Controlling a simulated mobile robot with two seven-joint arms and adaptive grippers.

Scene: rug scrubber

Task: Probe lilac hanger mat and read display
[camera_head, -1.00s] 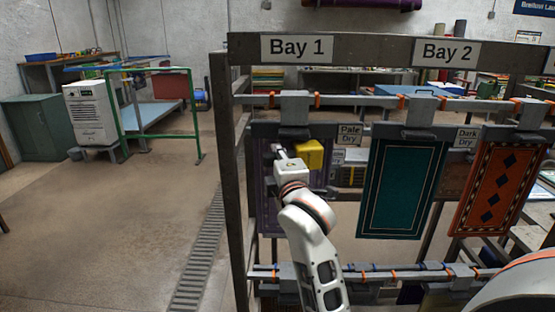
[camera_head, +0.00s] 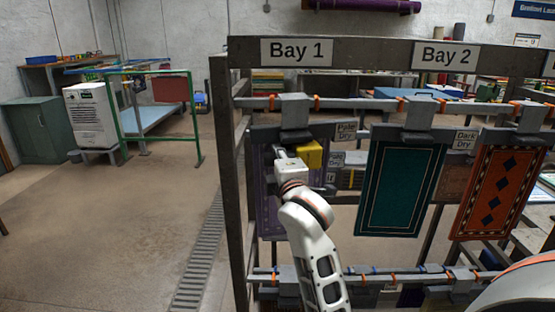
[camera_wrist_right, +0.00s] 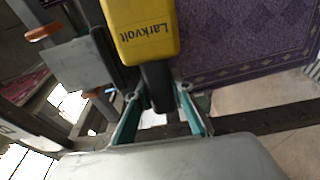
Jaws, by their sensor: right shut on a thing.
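The lilac-purple mat (camera_head: 269,212) hangs under a grey clamp in Bay 1, partly hidden behind my right arm. Its patterned border shows in the right wrist view (camera_wrist_right: 240,55). My right gripper (camera_wrist_right: 160,105) is shut on the dark lower part of a yellow meter (camera_wrist_right: 147,35) marked "Larkvolt". In the head view the yellow meter (camera_head: 309,155) is in front of the upper part of the mat. I cannot tell whether it touches the mat. No display face or reading is visible. My left gripper is not in view.
A teal mat (camera_head: 402,190) hangs in Bay 2, with an orange diamond mat (camera_head: 496,195) to its right. A "Pale Dry" sign (camera_head: 345,132) hangs beside the lilac mat. The rack's left post (camera_head: 231,190) stands close to my arm.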

